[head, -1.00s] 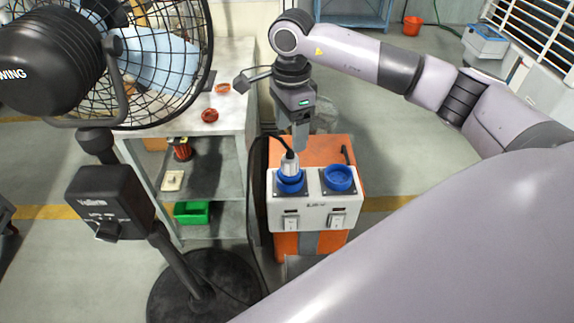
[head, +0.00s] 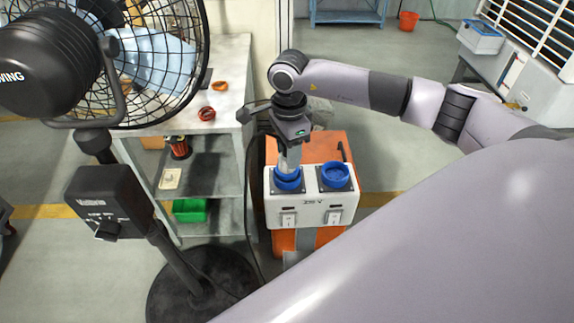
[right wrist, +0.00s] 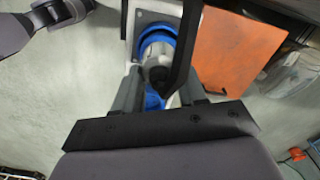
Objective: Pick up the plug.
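The plug (head: 289,170) has a silver body and a dark cable end. It stands upright in the left blue socket (head: 288,185) of a white socket box (head: 312,208). My right gripper (head: 290,158) is directly above the socket, pointing down, with its fingers at the plug's height. In the right wrist view the plug (right wrist: 157,55) lies between the two spread fingers (right wrist: 158,92); a black cable crosses in front and hides part of it. The fingers look open, one on each side; firm contact does not show. My left gripper is not in view.
The right blue socket (head: 335,176) is empty. The socket box sits against an orange case (head: 319,149). A black fan (head: 108,65) on a stand fills the left. A workbench (head: 222,110) with shelves stands behind it. The black cable (head: 249,180) hangs left of the box.

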